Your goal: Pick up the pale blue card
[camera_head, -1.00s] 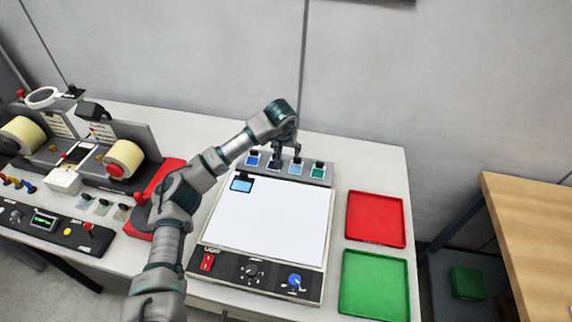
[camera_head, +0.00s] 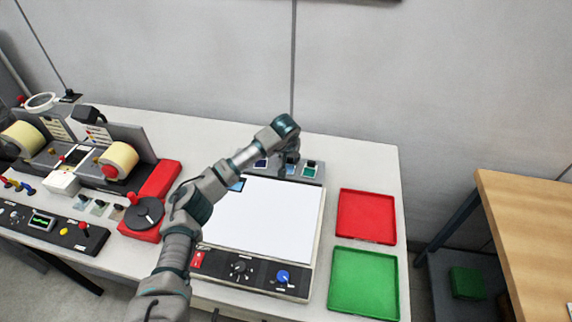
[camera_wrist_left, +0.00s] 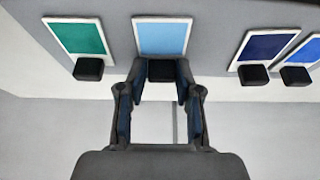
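The pale blue card (camera_wrist_left: 161,37) stands in the rack at the back of the light panel, with a black tab (camera_wrist_left: 161,71) on its near edge. In the head view the pale blue card (camera_head: 291,171) is partly hidden by my left gripper (camera_head: 290,160). In the left wrist view my left gripper (camera_wrist_left: 158,80) is open, with a fingertip on either side of the black tab. Small gaps show between the fingers and the tab. My right gripper is not in view.
A white light panel (camera_head: 265,215) lies in front, partly hidden by my left arm. A red tray (camera_head: 367,216) and a green tray (camera_head: 364,282) are at right. A rewinder (camera_head: 95,160) stands at left.

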